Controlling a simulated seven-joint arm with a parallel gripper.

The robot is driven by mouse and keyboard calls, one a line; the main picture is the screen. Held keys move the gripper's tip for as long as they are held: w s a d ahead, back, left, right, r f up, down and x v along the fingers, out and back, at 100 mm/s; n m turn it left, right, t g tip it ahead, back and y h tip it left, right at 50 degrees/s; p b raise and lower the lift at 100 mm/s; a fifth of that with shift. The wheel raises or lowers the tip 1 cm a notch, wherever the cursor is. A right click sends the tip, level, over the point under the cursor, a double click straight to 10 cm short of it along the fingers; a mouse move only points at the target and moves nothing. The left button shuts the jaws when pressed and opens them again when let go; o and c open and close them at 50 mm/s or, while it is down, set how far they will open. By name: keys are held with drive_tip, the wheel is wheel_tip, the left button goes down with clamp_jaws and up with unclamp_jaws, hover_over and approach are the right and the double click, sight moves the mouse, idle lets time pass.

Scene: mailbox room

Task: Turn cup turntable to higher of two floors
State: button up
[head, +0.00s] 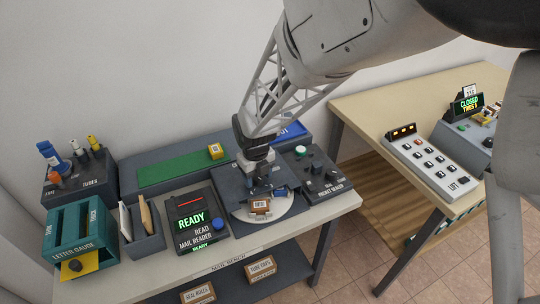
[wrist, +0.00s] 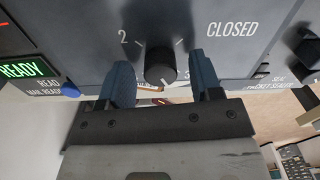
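The turntable is a pale round disc (head: 285,213) on a dark panel of the mail bench, with a small cardboard parcel (head: 260,206) on it. My gripper (head: 260,188) is low over the panel at the disc's back edge. In the wrist view, a dark round knob (wrist: 160,66) stands on the dark panel, with a "2" at upper left, tick marks, a partly hidden mark at right and "CLOSED" printed further right. My gripper's two blue fingers (wrist: 163,78) are apart, one on each side of the knob, with visible gaps. The knob is hidden in the head view.
A mail reader (head: 196,222) showing READY stands left of the panel, a pocket sealer (head: 313,178) right. Letter gauge (head: 80,236) and tubes rack (head: 78,178) are at far left. A lift button panel (head: 432,166) and a CLOSED display (head: 467,105) are on the right table.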

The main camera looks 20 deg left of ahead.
sight(258, 177)
drive_tip(key=shift+r, duration=3.9)
drive_tip(key=c, duration=0.5)
drive_tip(key=shift+d+f, duration=0.3)
drive_tip(key=shift+d, duration=0.3)
drive_tip(key=c, duration=0.5)
drive_tip(key=d+f+n+g, duration=0.1)
drive_tip(key=d, duration=0.2)
drive_tip(key=d+f+n+g+y, duration=0.1)
drive_tip(key=d+n, duration=0.1)
drive_tip(key=d, duration=0.1)
drive_tip(key=d+f+n+g+y, duration=0.1)
drive_tip(key=d+n, duration=0.1)
drive_tip(key=shift+s+d+f+g, duration=0.15)
drive_tip(key=shift+s+d+g, duration=0.15)
drive_tip(key=shift+d, duration=0.1)
clamp_jaws()
drive_tip(key=d+f+n+y, duration=0.1)
drive_tip(key=d+n+y, duration=0.5)
drive_tip(key=d, duration=0.3)
drive_tip(key=shift+d+f+n+g+y, duration=0.2)
drive_tip(key=shift+d+n+g+y, duration=0.15)
drive_tip(key=shift+n, duration=0.45)
